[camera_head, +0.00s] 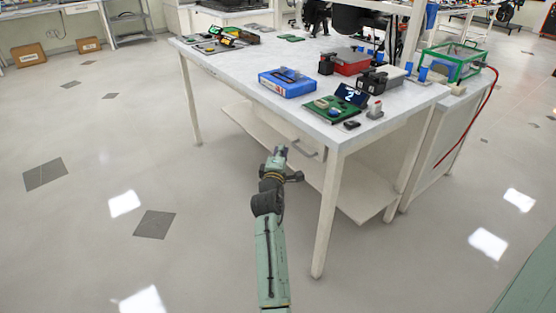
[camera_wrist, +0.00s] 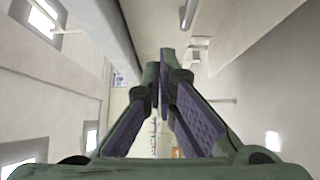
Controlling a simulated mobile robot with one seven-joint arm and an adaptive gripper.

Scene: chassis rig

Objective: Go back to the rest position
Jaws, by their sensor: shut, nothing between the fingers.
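My gripper (camera_head: 280,152) is at the end of my outstretched arm, low in front of the white table (camera_head: 222,70) and below its top. In the wrist view my gripper (camera_wrist: 161,72) has its two purple-padded fingers close together at the tips, with nothing between them. The table's underside and drawer area lie just beyond it in the head view. My arm comes up from the bottom middle of the head view.
A lower shelf (camera_head: 350,200) and table leg (camera_head: 325,225) stand right of my arm. The floor (camera_head: 90,200) at left is clear.

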